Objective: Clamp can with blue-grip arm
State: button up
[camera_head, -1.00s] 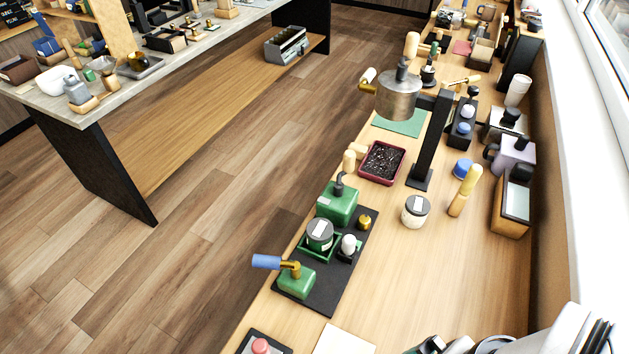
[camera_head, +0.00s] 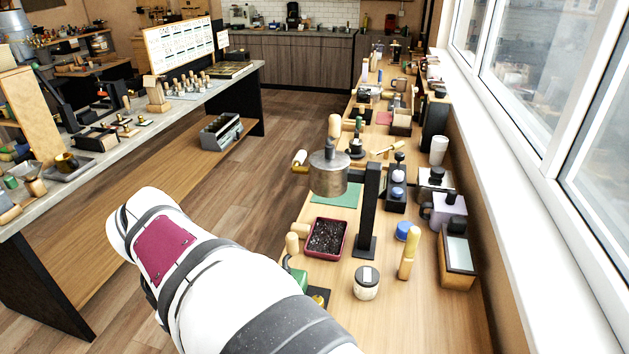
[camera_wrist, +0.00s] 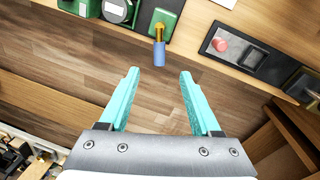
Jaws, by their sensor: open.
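In the wrist view, my gripper (camera_wrist: 159,74) is open, with two teal fingers apart and nothing between their tips. Just beyond the tips is the blue grip (camera_wrist: 159,52), roughly centred between them and apart from both. It is on a brass arm (camera_wrist: 158,30) at a green block (camera_wrist: 170,10). The can (camera_wrist: 117,10), with a pale label, is in a green holder to the left, cut by the frame's top edge. In the head view, my white arm hides the blue grip and the can; only part of a green block (camera_head: 298,276) shows beside it.
In the wrist view, a dark tray with a red knob (camera_wrist: 220,45) is on the bench to the right. Open floor (camera_wrist: 60,65) lies below the bench edge. In the head view, a soil tray (camera_head: 327,238), a black post (camera_head: 369,215) and a white-labelled jar (camera_head: 366,284) stand farther along.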

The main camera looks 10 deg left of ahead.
jog(key=shift+n, duration=0.5)
jog(key=f, duration=0.5)
jog(key=w+a+f, duration=0.1)
jog(key=f, duration=0.4)
jog(key=a+f, duration=0.1)
jog(key=f, duration=0.5)
jog(key=shift+w+a, duration=0.2)
jog(key=shift+w, duration=0.05)
jog(key=shift+r, duration=0.1)
jog(key=shift+c, duration=0.2)
grip_shut()
